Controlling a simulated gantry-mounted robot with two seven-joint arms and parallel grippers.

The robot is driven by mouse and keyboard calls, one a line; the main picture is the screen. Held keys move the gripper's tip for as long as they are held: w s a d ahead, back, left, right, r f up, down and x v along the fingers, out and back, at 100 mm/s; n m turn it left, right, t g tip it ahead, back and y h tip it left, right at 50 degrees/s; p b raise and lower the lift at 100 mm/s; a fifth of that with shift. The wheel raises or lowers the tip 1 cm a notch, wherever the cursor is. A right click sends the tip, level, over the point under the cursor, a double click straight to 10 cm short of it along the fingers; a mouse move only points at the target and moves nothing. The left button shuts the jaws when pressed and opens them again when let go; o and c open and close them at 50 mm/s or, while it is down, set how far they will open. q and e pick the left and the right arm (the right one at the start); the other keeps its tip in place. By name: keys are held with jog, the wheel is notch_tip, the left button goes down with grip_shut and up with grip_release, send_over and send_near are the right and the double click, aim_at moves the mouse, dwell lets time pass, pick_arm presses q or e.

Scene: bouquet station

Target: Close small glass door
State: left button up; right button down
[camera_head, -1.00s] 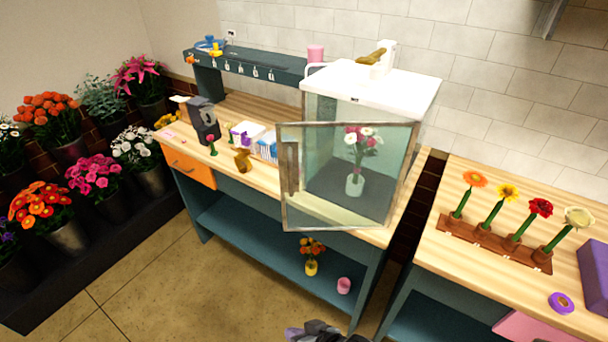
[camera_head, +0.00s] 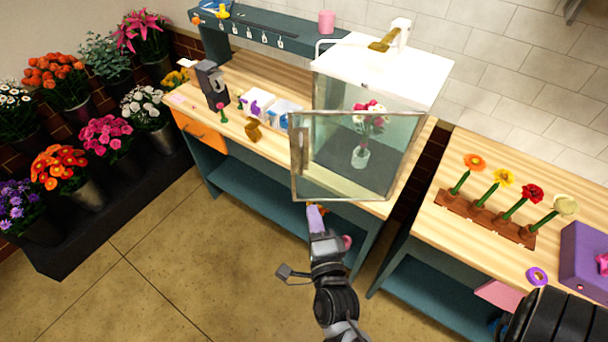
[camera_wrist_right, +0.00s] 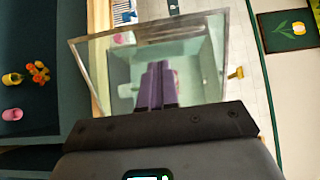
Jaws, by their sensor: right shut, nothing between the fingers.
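The small glass door (camera_head: 340,180) has a metal frame and stands open at an angle in front of the white-topped glass cabinet (camera_head: 388,72). A handle (camera_head: 304,142) is on its left side. A vase of red and white flowers (camera_head: 366,128) shows through the glass. My right gripper (camera_head: 314,211), with purple fingers, is shut and empty just below the door's lower edge in the picture; I cannot tell whether it touches. In the right wrist view, the shut fingers (camera_wrist_right: 157,82) point toward the framed pane (camera_wrist_right: 110,70). My left gripper is not in view.
The wooden counter (camera_head: 245,85) holds a dark grey device (camera_head: 212,86) and small boxes (camera_head: 257,103) left of the cabinet. On the right counter stand a rack of single flowers (camera_head: 486,218) and a purple box (camera_head: 590,258). Several flower buckets line the left. The floor (camera_head: 180,270) is clear.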

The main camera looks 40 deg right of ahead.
jog(key=b, duration=0.1)
send_near(302, 168)
jog(key=x, duration=0.5)
jog(key=shift+w, duration=0.1)
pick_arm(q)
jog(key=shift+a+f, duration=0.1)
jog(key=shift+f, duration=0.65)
pick_arm(e)
jog(key=shift+x, duration=0.85)
jog(key=shift+d, duration=0.1)
